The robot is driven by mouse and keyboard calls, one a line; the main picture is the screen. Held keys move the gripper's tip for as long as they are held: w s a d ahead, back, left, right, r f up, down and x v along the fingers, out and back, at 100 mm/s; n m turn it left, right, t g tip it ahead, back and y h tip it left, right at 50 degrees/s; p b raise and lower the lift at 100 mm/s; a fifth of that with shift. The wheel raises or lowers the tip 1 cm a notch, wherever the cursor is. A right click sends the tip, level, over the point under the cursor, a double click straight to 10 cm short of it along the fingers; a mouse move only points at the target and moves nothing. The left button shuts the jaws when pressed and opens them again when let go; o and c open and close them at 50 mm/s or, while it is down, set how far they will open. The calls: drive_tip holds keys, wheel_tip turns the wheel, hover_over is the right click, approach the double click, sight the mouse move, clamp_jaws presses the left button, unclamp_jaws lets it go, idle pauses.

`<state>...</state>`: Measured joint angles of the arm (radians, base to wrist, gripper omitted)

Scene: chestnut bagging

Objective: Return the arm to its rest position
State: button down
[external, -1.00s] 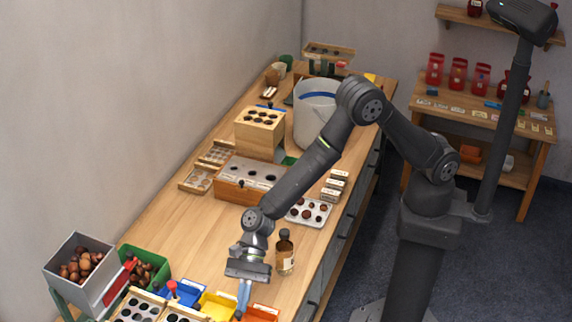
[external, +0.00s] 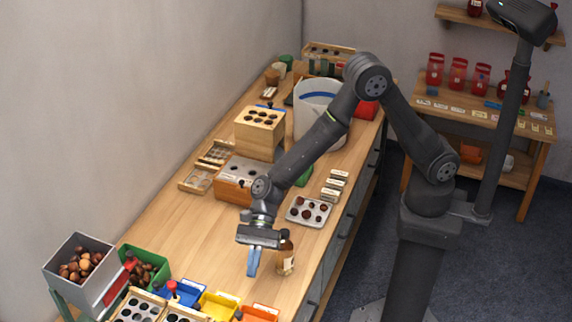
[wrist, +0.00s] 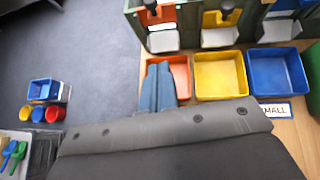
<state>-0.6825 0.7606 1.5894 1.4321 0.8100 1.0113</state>
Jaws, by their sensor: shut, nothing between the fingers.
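My gripper (external: 253,261) hangs over the front part of the workbench (external: 190,240), beside a brown bottle (external: 286,257) whose left side it partly covers in the external view. Its blue fingers are shut together with nothing between them. In the wrist view the shut fingers (wrist: 158,88) point toward an orange bin (wrist: 180,76), above it and overlapping its left part in the picture. My arm is bent at the elbow and reaches over the bench.
Yellow (external: 217,305), blue (external: 183,292) and orange (external: 260,313) bins line the front. A grey hopper of chestnuts (external: 78,272) and a green bin (external: 148,267) stand at left. A wooden block with holes (external: 259,131), a white bucket (external: 304,124) and a chestnut tray (external: 309,211) stand farther back.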

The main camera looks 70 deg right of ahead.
drive_tip(key=shift+v, duration=0.75)
drive_tip(key=shift+a+f, duration=0.1)
drive_tip(key=s+a+f, duration=0.1)
drive_tip(key=a+f, duration=0.7)
drive_tip(key=f, duration=0.1)
drive_tip(key=shift+v, duration=2.75)
drive_tip(key=shift+s+f, duration=0.15)
